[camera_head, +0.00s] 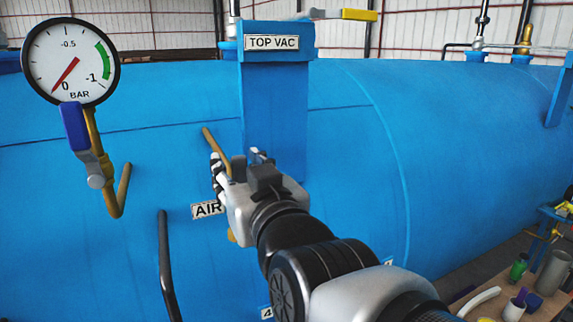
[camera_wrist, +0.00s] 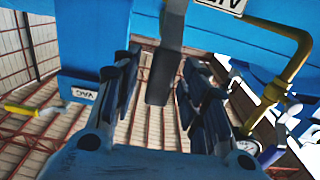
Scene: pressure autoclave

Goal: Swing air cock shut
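The AIR label (camera_head: 207,209) is on the blue tank, just left of my gripper (camera_head: 239,160). It also shows upside down at the top of the wrist view (camera_wrist: 222,5). A brass pipe (camera_head: 214,142) slants down behind my fingers. The air cock's body is mostly hidden by my gripper in the head view; a brass bit (camera_head: 232,236) shows below. In the wrist view, a dark grey bar (camera_wrist: 166,60), probably the cock's lever, hangs between the two fingers of my gripper (camera_wrist: 163,95). The fingers are spread, with gaps visible on both sides of the bar.
A vacuum gauge (camera_head: 70,62) with a blue-handled valve (camera_head: 75,127) stands to the left. The blue TOP VAC column (camera_head: 275,105) rises close behind my gripper, with a yellow-handled valve (camera_head: 358,15) above. A dark rail (camera_head: 165,265) is lower left. A cluttered bench (camera_head: 510,305) is lower right.

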